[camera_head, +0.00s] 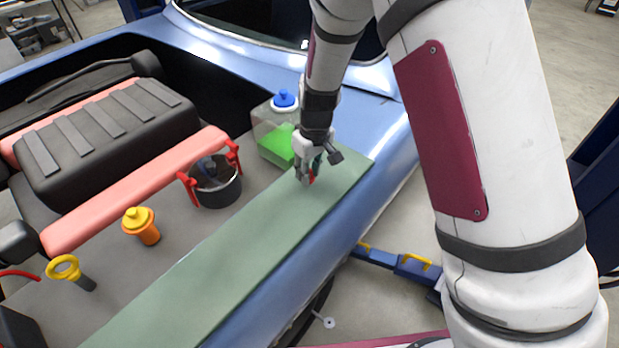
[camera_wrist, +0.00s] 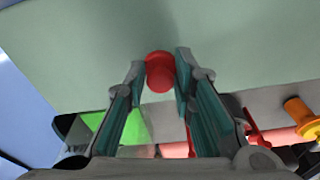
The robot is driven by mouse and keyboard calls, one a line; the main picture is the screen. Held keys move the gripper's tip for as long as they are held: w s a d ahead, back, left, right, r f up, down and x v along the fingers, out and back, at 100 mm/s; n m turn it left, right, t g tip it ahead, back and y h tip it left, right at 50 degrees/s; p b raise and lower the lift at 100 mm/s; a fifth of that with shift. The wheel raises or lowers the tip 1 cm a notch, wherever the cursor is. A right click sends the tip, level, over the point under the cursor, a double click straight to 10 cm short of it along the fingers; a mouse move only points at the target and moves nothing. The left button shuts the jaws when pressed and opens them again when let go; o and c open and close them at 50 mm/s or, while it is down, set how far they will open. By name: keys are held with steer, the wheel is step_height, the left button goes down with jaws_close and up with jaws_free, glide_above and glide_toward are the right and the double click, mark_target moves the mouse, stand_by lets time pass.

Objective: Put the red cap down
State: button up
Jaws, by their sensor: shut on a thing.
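The red cap (camera_wrist: 160,72) shows between the two fingertips in the wrist view, with the green mat (camera_wrist: 240,45) beyond it. My gripper (camera_head: 308,175) is shut on the cap and points down at the far end of the long green mat (camera_head: 210,260) in the head view. Only a small red piece of the cap shows there, as the fingers hide most of it. The cap is at or close above the mat; I cannot tell whether it touches.
A clear tank with green fluid and a blue cap (camera_head: 284,100) stands just left of my gripper. A dark pot with red clamps (camera_head: 215,185), an orange-yellow cap (camera_head: 141,224) and a yellow-ringed dipstick (camera_head: 68,270) are further left. The mat's near part is bare.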

steer(key=shift+s+f, duration=0.1)
steer(key=shift+f, duration=1.2)
steer(key=shift+f, duration=0.1)
steer(key=o, duration=0.8)
